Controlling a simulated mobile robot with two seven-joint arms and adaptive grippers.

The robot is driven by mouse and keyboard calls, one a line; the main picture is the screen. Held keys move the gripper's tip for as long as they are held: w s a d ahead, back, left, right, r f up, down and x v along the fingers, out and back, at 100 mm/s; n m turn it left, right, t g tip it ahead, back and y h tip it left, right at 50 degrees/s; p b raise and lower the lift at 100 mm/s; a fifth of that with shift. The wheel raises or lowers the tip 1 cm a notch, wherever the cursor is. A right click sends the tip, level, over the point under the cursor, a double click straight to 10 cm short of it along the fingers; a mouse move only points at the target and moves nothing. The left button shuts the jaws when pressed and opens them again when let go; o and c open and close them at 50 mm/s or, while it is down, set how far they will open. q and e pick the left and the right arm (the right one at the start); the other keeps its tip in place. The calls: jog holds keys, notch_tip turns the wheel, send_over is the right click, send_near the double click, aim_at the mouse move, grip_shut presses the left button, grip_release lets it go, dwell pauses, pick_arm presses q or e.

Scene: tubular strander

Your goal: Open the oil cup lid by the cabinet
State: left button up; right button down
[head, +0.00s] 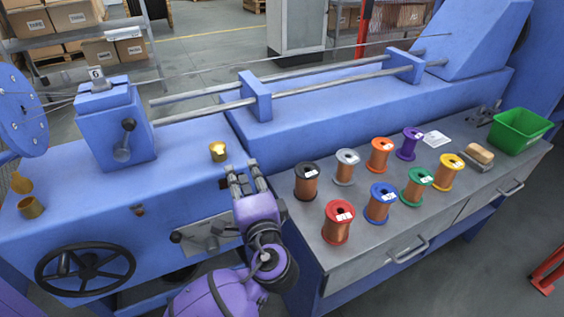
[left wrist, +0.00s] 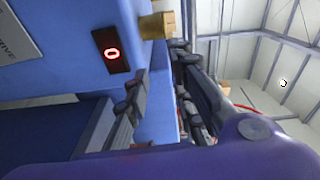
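A small brass oil cup (head: 218,152) stands on the blue machine bed, on the side towards the drawer bench; its top looks covered. It also shows in the left wrist view as a brass block (left wrist: 157,25) at the bed's edge. A second brass cup (head: 30,207) at the far left looks open, with its lid (head: 22,184) raised. My left gripper (head: 246,174) is just right of and in front of the nearer cup, apart from it. Its fingers also show in the left wrist view (left wrist: 157,72), spread with nothing between them. My right gripper is not in view.
The grey drawer bench (head: 350,258) on the right holds several wire spools, a green bin (head: 519,130) and a wooden block (head: 480,153). A black handwheel (head: 85,272) and a lever plate (head: 208,238) are on the machine's front.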

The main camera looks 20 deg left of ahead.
aim_at(221, 154)
pick_arm(q)
jog(key=shift+n+g+y, duration=0.4)
jog(key=shift+g+y, duration=0.2)
jog(key=shift+y, duration=0.3)
jog(key=a, duration=0.2)
jog(key=w+a, duration=0.1)
jog(key=a, duration=0.1)
jog(key=w+a+r, duration=0.1)
jog(key=a, duration=0.1)
jog(key=shift+a, duration=0.15)
jog(key=shift+x, duration=0.8)
jog(key=shift+c, duration=0.5)
grip_shut()
